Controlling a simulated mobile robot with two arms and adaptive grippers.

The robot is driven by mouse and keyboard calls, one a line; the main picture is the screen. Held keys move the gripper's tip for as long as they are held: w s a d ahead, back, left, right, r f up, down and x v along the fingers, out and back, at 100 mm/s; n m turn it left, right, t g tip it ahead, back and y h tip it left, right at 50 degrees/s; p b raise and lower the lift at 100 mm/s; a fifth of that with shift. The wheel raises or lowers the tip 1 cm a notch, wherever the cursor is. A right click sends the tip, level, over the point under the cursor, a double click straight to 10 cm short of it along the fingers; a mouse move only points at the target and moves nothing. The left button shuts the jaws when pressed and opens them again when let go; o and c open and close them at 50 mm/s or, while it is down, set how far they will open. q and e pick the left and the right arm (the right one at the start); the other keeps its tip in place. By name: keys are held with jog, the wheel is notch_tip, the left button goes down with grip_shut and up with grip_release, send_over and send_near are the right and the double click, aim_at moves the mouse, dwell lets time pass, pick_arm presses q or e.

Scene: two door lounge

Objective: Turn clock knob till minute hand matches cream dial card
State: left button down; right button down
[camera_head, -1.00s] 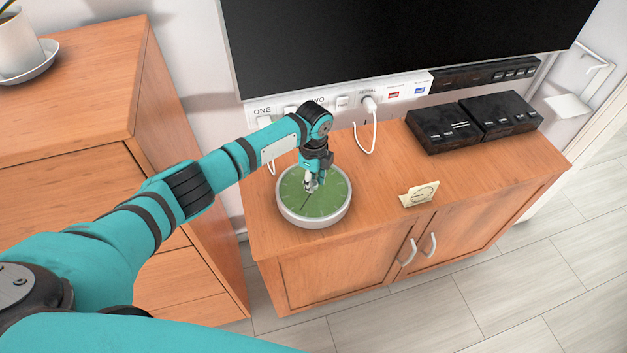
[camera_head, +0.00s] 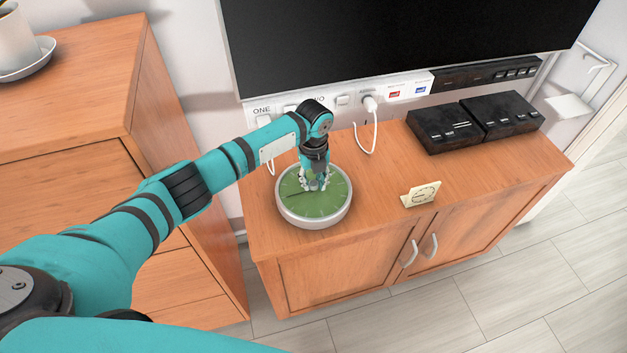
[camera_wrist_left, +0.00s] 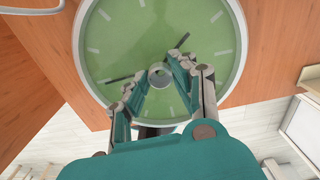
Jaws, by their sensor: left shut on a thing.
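The round clock (camera_head: 328,211) lies face up on the cabinet, with a green face and a pale grey rim. It also fills the upper part of the left wrist view (camera_wrist_left: 135,48). My left gripper (camera_head: 314,186) points down over its middle, shut on the small round knob (camera_wrist_left: 160,72), with a fingertip on either side. A long dark hand (camera_head: 299,194) points left in the head view; it shows left of the knob in the wrist view (camera_wrist_left: 120,79). A shorter dark hand (camera_wrist_left: 182,41) points up and right there. The cream dial card (camera_head: 421,194) stands right of the clock, its drawn dial small. My right gripper is out of view.
The wooden cabinet top (camera_head: 375,185) is clear between clock and card. Black boxes (camera_head: 447,127) sit at the back right. A white cable (camera_head: 374,137) hangs from the wall sockets behind, under a dark screen (camera_head: 390,40). A taller wooden chest (camera_head: 75,90) stands left.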

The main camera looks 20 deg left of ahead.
pick_arm(q)
jog(key=shift+m, duration=0.3)
jog(key=c, duration=1.1)
grip_release()
